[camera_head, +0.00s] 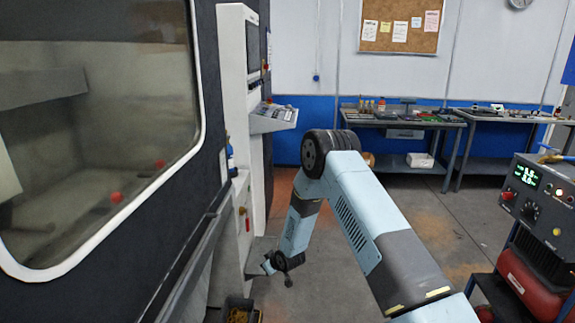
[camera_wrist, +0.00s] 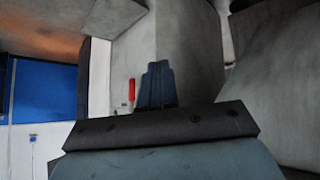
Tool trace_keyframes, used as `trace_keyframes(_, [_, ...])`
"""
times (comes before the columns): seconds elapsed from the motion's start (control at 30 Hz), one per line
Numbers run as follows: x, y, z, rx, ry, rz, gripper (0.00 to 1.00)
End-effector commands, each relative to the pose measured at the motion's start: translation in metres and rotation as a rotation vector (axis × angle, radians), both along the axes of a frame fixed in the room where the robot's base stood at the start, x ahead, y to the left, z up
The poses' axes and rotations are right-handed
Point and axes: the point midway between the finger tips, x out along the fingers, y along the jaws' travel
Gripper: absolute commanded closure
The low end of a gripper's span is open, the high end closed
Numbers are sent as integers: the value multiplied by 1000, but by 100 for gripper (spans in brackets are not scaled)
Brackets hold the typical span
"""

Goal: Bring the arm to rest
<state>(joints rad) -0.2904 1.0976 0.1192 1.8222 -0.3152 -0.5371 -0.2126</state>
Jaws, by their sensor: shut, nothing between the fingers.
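My light-blue and dark-grey arm reaches up from the bottom right of the head view, bends at a raised elbow and runs down to a low wrist beside the white machine cabinet (camera_head: 236,150). My gripper (camera_wrist: 158,68) shows in the wrist view as blue-grey fingers that are together, with nothing held. In the head view the gripper is small and close to the cabinet's lower part; I cannot tell whether it touches.
A large machine with a window (camera_head: 95,120) fills the left. A bin (camera_head: 238,308) stands on the floor below the wrist. A welding unit (camera_head: 540,205) is at the right. A workbench (camera_head: 400,118) stands at the back. Open floor (camera_head: 440,225) lies right of the arm.

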Motion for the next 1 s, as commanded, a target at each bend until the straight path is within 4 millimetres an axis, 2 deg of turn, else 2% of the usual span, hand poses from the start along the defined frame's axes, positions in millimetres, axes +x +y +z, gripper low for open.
trace_keyframes(0.03, [7,-7,22,-7,-4,-14,100])
trace_keyframes(0.1, [12,-17,48,-21,0,-34,100])
trace_keyframes(0.3, [21,-46,120,-54,12,-92,100])
trace_keyframes(0.47, [19,-71,176,-76,23,-142,100])
trace_keyframes(0.77, [0,-120,276,-110,48,-242,100])
trace_keyframes(1.0, [-32,-160,348,-126,72,-326,100])
